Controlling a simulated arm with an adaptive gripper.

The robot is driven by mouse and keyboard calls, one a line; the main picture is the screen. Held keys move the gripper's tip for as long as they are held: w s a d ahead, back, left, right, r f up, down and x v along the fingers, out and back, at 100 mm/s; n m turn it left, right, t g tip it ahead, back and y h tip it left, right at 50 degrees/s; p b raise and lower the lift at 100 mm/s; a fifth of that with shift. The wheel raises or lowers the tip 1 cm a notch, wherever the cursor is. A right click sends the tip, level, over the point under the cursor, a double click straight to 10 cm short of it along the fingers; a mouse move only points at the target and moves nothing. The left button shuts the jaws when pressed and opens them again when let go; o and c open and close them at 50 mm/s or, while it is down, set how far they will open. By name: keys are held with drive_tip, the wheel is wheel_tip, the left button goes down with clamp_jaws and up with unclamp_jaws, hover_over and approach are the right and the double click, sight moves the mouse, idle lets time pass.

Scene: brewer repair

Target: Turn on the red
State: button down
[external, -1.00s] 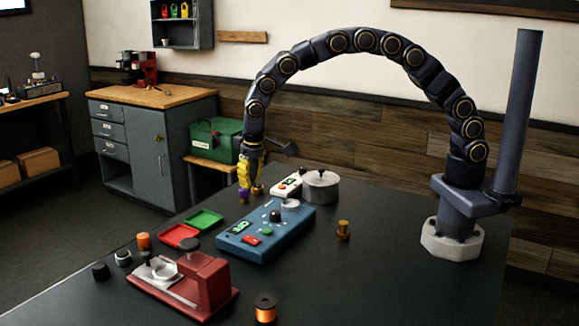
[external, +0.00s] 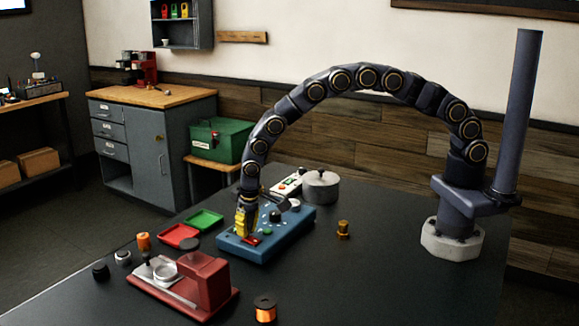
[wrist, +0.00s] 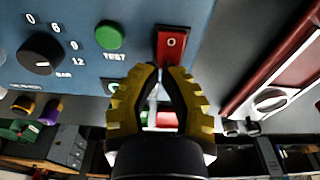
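The blue panel box (external: 292,229) lies on the dark table. It carries a red rocker switch (wrist: 171,47) marked with a white O, a green TEST button (wrist: 109,35) and a black BAR dial (wrist: 40,54). My yellow-fingered gripper (external: 246,236) points down over the panel's near left part, beside the red switch. In the wrist view my gripper (wrist: 160,72) has its tips drawn close together just below the red switch, with nothing seen held between them. I cannot tell whether the tips touch the panel. A green item beside the left finger is partly hidden.
A red machine (external: 205,282) stands at the front left. A red tray (external: 172,238) and a green tray (external: 207,216) lie left of the panel. A grey pot (external: 320,188) and white device (external: 281,187) stand behind it; a brass part (external: 343,230) stands at right.

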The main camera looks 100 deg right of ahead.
drive_tip(key=shift+w+d+f, duration=0.1)
drive_tip(key=shift+f, duration=0.3)
drive_tip(key=shift+r, duration=0.2)
drive_tip(key=shift+r, duration=0.7)
wheel_tip(320, 180, up, 14)
drive_tip(key=w+d, duration=0.1)
idle(0.4)
